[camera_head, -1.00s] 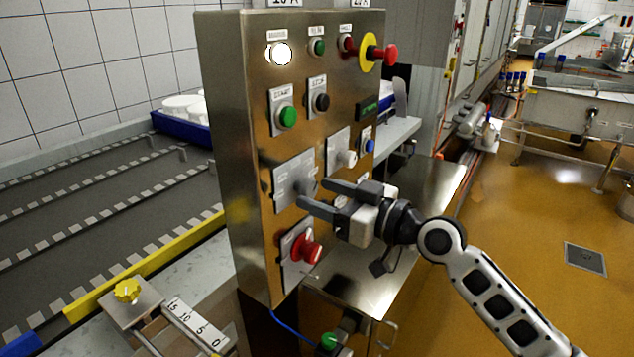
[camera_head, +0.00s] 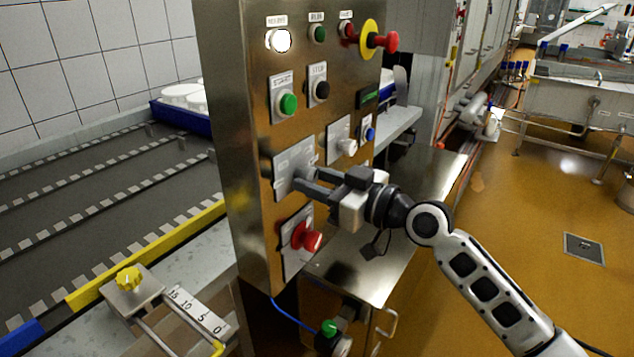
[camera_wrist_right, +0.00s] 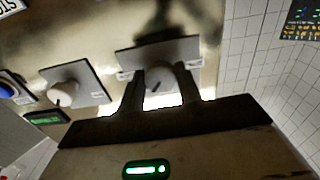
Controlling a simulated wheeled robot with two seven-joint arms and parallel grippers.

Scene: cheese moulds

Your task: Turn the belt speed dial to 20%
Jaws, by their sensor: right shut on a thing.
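The panel's lower-left dial plate (camera_head: 286,168) is on the front of the steel control box; in the head view my fingers hide its knob. In the right wrist view the grey dial knob (camera_wrist_right: 161,80) sits between my two fingers, with a short dark mark on its face. My right gripper (camera_head: 302,180) is shut on this knob, one finger on each side; it also shows in the right wrist view (camera_wrist_right: 159,90). The scale around the knob cannot be read. My left gripper is not in view.
A second pale knob (camera_head: 347,146) is to the right on the panel, near a small green display (camera_head: 369,97). A red mushroom button (camera_head: 308,240) sits just below my gripper. Green (camera_head: 288,103) and black (camera_head: 319,90) buttons are above. The conveyor (camera_head: 110,220) lies left.

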